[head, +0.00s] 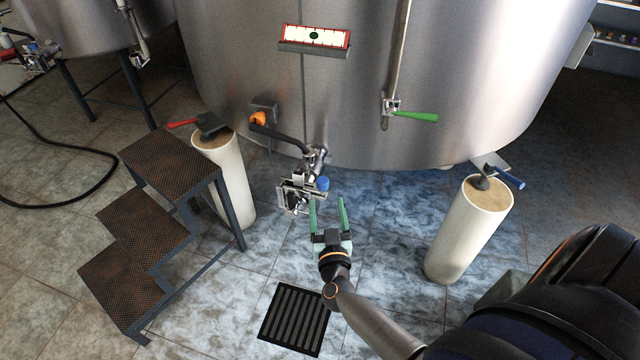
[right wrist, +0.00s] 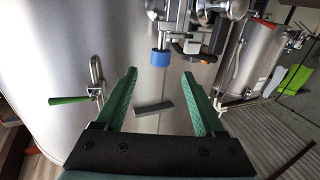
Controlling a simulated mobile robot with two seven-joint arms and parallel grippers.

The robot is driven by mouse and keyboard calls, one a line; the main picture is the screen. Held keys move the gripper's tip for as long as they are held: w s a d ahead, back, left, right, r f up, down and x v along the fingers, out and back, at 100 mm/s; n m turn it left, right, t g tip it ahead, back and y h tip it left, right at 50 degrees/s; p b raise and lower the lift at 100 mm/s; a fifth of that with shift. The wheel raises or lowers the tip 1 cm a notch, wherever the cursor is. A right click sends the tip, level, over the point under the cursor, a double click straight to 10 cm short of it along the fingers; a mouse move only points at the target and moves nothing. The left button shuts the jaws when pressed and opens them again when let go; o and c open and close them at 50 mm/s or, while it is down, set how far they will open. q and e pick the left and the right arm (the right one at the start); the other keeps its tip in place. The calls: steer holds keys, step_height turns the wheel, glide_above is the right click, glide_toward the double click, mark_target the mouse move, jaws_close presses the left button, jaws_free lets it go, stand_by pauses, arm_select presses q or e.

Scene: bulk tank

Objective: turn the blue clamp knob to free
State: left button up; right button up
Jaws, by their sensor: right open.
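The blue clamp knob (head: 322,184) sits on the right side of the metal clamp (head: 296,190) at the tank's outlet pipe. In the right wrist view the blue knob (right wrist: 161,57) shows beyond the fingertips, a little right of the middle between them. My right gripper (head: 327,203) is open, with its two green fingers pointing up toward the clamp just below the knob. In the right wrist view the right gripper (right wrist: 159,76) has nothing between its fingers. My left gripper is not in view.
The big steel tank (head: 370,100) stands behind the clamp. An orange-handled lever (head: 258,118) and a green-handled valve (head: 416,116) are on its front. Rusty steps (head: 170,165) stand left, white posts (head: 230,185) on both sides. A floor drain (head: 293,318) lies below.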

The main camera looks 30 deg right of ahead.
mark_target(323, 188)
steer(key=b+x, duration=0.3)
steer(key=x, duration=0.4)
steer(key=shift+w+d+f, duration=0.1)
steer(key=shift+w+f, duration=0.05)
steer(key=shift+w, duration=0.15)
steer(key=shift+w+d, duration=0.15)
steer(key=shift+w, duration=0.25)
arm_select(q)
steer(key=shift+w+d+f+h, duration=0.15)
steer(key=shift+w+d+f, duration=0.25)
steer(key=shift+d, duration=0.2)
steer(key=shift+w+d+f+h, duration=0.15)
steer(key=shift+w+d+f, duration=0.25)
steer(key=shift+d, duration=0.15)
arm_select(e)
steer(key=shift+d, duration=0.1)
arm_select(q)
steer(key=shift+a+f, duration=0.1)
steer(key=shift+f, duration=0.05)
arm_select(e)
jaws_close()
